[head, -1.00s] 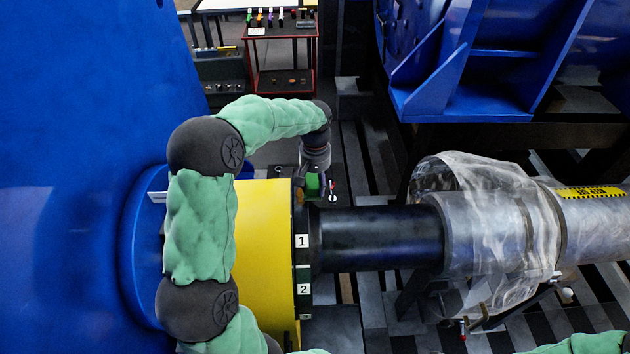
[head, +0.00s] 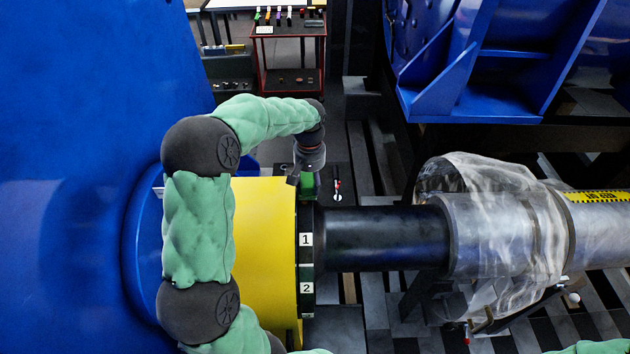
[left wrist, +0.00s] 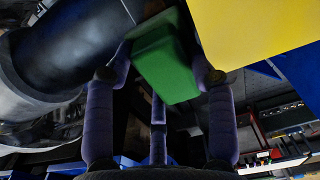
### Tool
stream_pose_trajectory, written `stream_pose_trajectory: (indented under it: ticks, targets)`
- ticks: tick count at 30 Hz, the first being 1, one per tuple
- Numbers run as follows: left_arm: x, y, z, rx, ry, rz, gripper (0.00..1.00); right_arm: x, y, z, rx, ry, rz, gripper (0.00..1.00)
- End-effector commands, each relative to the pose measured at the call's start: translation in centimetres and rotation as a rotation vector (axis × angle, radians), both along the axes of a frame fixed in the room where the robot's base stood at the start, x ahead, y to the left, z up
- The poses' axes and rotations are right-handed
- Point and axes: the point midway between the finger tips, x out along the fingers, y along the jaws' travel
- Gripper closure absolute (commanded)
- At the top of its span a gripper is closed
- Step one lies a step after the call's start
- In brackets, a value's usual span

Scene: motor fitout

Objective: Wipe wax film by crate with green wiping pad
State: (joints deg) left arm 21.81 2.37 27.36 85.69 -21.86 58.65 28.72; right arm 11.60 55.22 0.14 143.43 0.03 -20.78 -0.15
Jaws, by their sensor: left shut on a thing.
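My left gripper (head: 308,180) reaches down behind the far side of the black ring beside the yellow cylinder. It is shut on the green wiping pad (head: 309,187), which is partly hidden by the gripper and ring. In the left wrist view the pad (left wrist: 165,62) is held between the fingertips (left wrist: 160,76), close to the yellow cylinder and the dark shaft. I cannot tell whether the pad touches either one. I cannot make out the wax film or the crate. My right gripper is out of view.
The yellow cylinder (head: 265,235) and black ring with labels 1 and 2 (head: 305,262) adjoin the dark shaft (head: 380,238). Clear plastic wrap (head: 500,235) covers part of the grey shaft. A small tray (head: 337,185) lies behind. A red cart (head: 290,60) stands further back.

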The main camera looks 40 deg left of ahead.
Motion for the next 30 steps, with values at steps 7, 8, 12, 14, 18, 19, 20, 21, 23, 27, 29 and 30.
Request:
stream_pose_trajectory:
  ticks: [7,8,12,14,18,19,20,21,23,27,29,30]
  targets:
    - [-1.0,1.2,-0.2,0.006,0.007,0.004,0.71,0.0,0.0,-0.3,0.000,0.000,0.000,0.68]
    - [-1.2,1.4,-0.2,0.006,0.007,0.004,0.71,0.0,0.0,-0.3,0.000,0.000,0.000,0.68]
    - [-2.0,2.3,-0.3,0.007,0.011,0.006,0.71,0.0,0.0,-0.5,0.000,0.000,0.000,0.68]
    - [-2.3,2.6,-0.4,0.005,0.012,0.005,0.71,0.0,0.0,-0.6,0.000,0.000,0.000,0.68]
    - [-2.7,2.9,-0.5,0.003,0.015,0.002,0.71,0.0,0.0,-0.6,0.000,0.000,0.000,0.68]
    - [-2.7,2.9,-0.4,0.004,0.016,0.002,0.71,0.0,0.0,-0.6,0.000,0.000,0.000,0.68]
    - [-2.7,2.8,-0.4,0.003,0.017,0.001,0.71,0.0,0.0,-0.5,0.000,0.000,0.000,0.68]
    - [-2.7,2.8,-0.4,0.002,0.018,0.001,0.71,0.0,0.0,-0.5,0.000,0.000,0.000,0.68]
    - [-2.6,2.7,-0.5,0.002,0.018,0.000,0.71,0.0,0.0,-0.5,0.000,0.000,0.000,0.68]
    - [-2.3,2.1,-0.5,0.001,0.020,-0.001,0.71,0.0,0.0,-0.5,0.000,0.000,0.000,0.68]
    - [-2.0,1.8,-0.5,0.001,0.020,-0.001,0.71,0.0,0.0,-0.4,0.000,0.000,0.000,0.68]
    - [-1.8,1.6,-0.5,0.001,0.020,-0.001,0.71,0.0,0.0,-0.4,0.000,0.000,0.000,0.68]
